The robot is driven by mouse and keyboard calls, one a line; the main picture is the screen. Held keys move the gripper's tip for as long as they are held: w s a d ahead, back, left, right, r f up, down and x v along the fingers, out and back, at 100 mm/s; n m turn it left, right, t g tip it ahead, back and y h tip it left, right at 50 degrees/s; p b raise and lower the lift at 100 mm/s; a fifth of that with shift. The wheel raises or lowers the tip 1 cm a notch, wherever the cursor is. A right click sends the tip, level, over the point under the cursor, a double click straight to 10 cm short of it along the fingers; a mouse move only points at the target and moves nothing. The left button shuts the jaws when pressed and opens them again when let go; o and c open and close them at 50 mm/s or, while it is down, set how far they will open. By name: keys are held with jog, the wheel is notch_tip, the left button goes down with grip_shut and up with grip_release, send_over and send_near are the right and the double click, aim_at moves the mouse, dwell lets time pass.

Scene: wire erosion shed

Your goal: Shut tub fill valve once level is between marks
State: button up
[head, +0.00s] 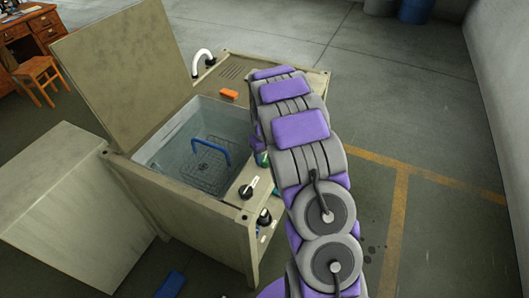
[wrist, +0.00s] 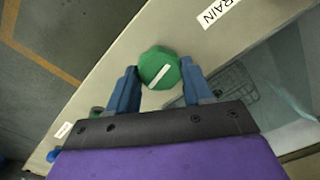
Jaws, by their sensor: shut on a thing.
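The tub (head: 160,140) is a grey-lined basin in a beige cabinet, and its lid (head: 125,60) stands open. A wire basket with a blue handle (head: 226,150) sits inside. I cannot make out the level or the marks. A green knob (wrist: 158,72) with a white pointer line is on the beige top panel beside the tub. My gripper (wrist: 160,84) has its two blue fingers on either side of this knob and is shut on it. In the head view my arm hides the gripper, and only a bit of green (head: 262,159) shows beside the arm.
A black knob (head: 248,191) with a white pointer is on the cabinet's near right corner. Floor at right is clear.

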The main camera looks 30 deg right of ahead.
aim_at(265, 157)
jog(key=shift+r+m+p, duration=0.1)
jog(key=shift+m+p, duration=0.55)
jog(key=shift+m, duration=0.45)
jog(key=shift+w, duration=0.1)
jog(key=o, duration=1)
jog(key=shift+o, duration=0.2)
notch_tip(265, 157, up, 17)
jog(key=p, duration=0.2)
jog(key=shift+p, duration=0.35)
jog(key=shift+d, duration=0.1)
